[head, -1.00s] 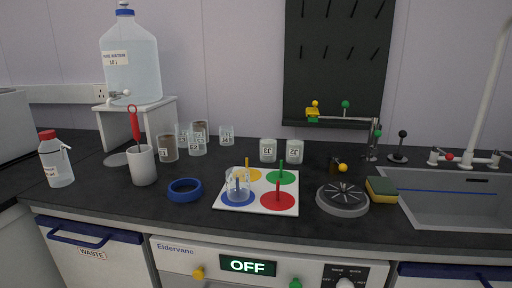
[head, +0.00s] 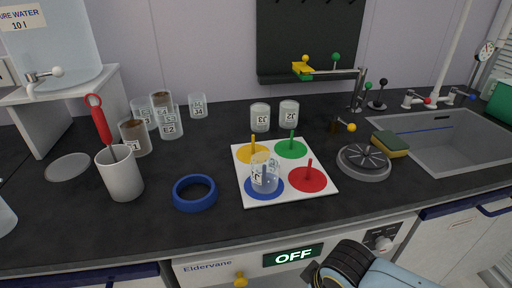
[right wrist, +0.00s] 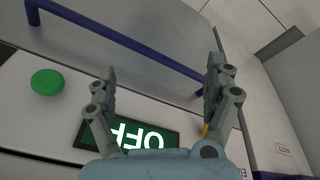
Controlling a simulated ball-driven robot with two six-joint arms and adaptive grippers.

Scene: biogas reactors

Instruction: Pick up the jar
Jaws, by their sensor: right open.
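Several glass jars stand on the dark counter, and I cannot tell which one the task means. One clear jar (head: 265,178) stands on the blue circle of the white board (head: 322,192). Two pale-filled jars, one left (head: 260,118) and one right (head: 289,113), stand behind the board. A group at the back left includes the clear E2 jar (head: 171,124), the clear J4 jar (head: 198,105) and a brown-filled jar (head: 135,138). My right gripper (right wrist: 160,82) is open and empty, in front of the cabinet front and OFF display, below the counter top. My left gripper is not in view.
A blue ring (head: 195,193), a white cup with a red-handled tool (head: 121,173) and a grey round device (head: 363,162) stand near the board. Coloured pegs rise from the board. A yellow-green sponge (head: 390,144) lies by the sink (head: 440,140).

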